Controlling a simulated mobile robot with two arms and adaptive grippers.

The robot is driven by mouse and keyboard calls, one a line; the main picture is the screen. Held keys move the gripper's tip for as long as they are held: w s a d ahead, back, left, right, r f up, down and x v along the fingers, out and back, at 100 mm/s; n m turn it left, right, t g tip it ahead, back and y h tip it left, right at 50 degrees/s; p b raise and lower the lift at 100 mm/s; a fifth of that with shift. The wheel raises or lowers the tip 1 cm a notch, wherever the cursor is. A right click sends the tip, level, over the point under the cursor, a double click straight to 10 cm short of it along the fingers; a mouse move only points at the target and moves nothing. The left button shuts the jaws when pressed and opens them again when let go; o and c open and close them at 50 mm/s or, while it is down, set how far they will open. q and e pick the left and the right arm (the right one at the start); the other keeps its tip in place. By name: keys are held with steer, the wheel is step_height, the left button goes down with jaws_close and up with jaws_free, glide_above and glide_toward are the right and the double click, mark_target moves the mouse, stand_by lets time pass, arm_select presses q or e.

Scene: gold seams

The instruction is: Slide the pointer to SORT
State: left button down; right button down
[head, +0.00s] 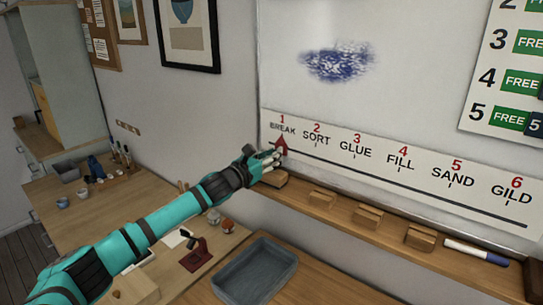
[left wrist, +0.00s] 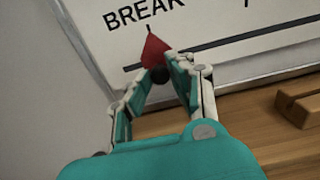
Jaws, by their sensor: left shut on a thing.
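The red pointer (head: 281,143) sits on the dark track line of the white strip (head: 335,172), under the word BREAK, number 1. SORT, number 2 (head: 316,134), is the mark just to its right. My left gripper (head: 275,155) reaches up to the pointer and is shut on it. In the left wrist view the red pointer (left wrist: 154,49) points up towards BREAK, with its dark knob (left wrist: 160,75) between the fingers of my left gripper (left wrist: 165,78). My right gripper is in neither view.
Below the strip runs a wooden ledge (head: 385,228) with several wooden blocks, such as one (head: 367,216), and a marker (head: 476,252). A grey tray (head: 256,272) lies on the desk below. The track right of the pointer is clear.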

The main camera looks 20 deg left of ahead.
arm_select(q)
steer(key=s+d, duration=0.1)
steer(key=d, duration=0.2)
steer(key=s+d, duration=0.1)
steer(key=d, duration=0.3)
steer(key=s+d, duration=0.1)
steer(key=d, duration=0.2)
steer(key=shift+s+d, duration=0.25)
steer(key=shift+s, duration=0.15)
steer(key=shift+a+f, duration=0.1)
steer(key=c, duration=1.2)
jaws_free()
steer(key=v, duration=1.2)
